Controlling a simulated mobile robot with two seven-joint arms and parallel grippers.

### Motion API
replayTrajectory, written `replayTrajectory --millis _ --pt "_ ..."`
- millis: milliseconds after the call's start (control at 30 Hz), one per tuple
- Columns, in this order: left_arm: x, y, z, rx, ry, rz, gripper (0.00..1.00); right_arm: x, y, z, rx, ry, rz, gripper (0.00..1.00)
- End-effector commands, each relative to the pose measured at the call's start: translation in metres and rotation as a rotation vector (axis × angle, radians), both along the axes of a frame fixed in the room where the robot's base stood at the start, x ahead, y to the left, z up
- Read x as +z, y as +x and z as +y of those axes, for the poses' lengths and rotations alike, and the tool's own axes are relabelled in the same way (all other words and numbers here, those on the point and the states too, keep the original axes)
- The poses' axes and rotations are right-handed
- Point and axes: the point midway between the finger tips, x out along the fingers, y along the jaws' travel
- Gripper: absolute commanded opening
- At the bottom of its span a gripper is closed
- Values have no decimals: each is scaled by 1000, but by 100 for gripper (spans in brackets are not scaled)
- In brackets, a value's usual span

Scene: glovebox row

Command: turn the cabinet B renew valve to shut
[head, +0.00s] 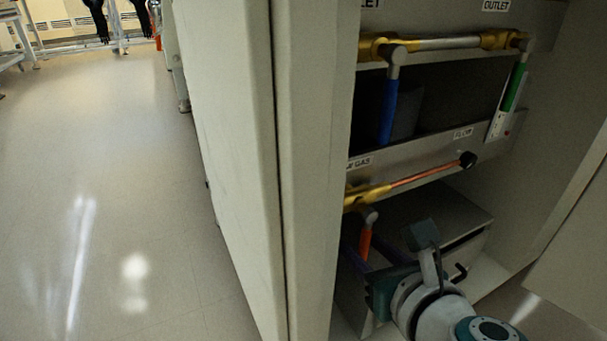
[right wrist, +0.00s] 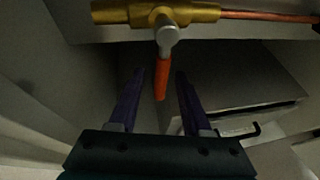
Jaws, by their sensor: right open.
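The valve with the orange handle (head: 365,243) sits on a brass fitting (head: 367,196) beside a partly hidden label ending in "GAS". Its handle hangs down, across the line of the horizontal pipe. In the right wrist view the orange handle (right wrist: 161,78) shows between the two purple fingertips of my right gripper (right wrist: 161,90). The fingers are open, with a gap on each side of the handle. In the head view my right gripper (head: 367,258) is low in the cabinet, partly hidden by its own wrist. My left gripper is out of view.
Above are a blue handle (head: 388,110) and a green handle (head: 516,87), the latter near an "OUTLET" label. A copper pipe (head: 425,176) ends at a black knob (head: 467,159). A grey box (head: 460,225) with a black hook stands below. A pale door panel (head: 235,150) stands at left.

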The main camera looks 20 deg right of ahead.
Motion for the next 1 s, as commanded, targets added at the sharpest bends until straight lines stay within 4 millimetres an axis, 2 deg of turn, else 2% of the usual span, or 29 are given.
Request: replayTrajectory --millis 200,400,600,1000 --pt "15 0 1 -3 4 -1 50 19 -40 4 -2 2 3 48" --pt "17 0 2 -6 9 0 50 29 -71 8 0 1 3 48" --pt "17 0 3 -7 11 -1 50 34 -82 9 0 1 2 48" --pt "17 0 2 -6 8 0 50 35 -83 9 0 1 1 48"
